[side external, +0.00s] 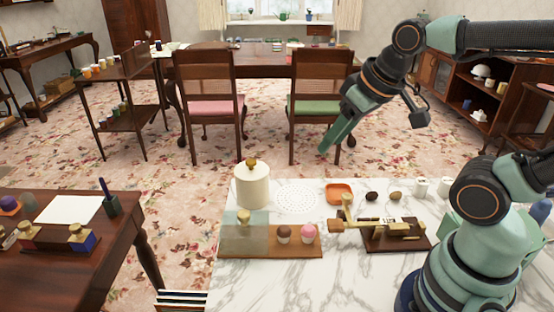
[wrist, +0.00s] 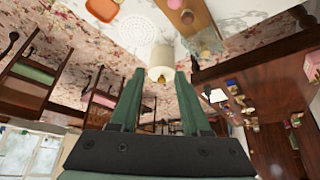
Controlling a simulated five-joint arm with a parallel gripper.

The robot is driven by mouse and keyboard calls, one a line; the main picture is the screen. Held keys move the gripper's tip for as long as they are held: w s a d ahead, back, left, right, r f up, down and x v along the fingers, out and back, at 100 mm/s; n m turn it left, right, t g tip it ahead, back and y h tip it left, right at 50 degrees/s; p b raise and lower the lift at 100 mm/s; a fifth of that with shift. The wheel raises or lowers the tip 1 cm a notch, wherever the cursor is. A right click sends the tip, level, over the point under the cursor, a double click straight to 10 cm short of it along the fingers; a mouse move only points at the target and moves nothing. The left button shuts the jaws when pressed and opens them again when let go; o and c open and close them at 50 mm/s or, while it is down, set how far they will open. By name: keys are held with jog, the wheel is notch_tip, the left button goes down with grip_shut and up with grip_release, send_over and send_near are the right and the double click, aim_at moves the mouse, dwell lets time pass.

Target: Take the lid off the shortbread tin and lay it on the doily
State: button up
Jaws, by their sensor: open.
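The shortbread tin (side external: 253,192) is a cream cylinder standing upright on the marble top, its lid (side external: 251,171) on it with a brown-gold knob on top. The white lacy doily (side external: 297,198) lies flat and bare just right of the tin. My gripper (side external: 324,149) is open and empty, in the air above and to the right of the tin, fingers pointing down and left. In the wrist view the tin (wrist: 161,57) shows beyond the gap between my open fingertips (wrist: 159,73), apart from them. The doily (wrist: 149,22) shows above it there.
An orange dish (side external: 340,193) and two small brown objects lie right of the doily. In front stand a wooden board (side external: 268,253) with cupcakes and a clear cover (side external: 243,236), and a brass scale (side external: 396,232). Chairs (side external: 209,103) stand behind. The air around my gripper looks free.

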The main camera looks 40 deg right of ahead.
jog(key=shift+w, duration=0.1)
jog(key=w+r+n+g, duration=0.1)
jog(key=w+r+n, duration=0.2)
jog(key=w+n, duration=0.15)
jog(key=n+g, duration=0.5)
jog(key=n, duration=0.9)
send_over(252, 160)
jog(key=f, duration=1.2)
jog(key=shift+w+a+f, duration=0.1)
jog(key=shift+w+a, duration=0.1)
jog(key=shift+a, duration=0.05)
jog(key=shift+s+d+f, duration=0.1)
jog(key=shift+d+f, duration=0.05)
jog(key=shift+f, duration=1.25)
jog(key=shift+s+d+f, duration=0.1)
jog(key=shift+f, duration=1.25)
grip_shut()
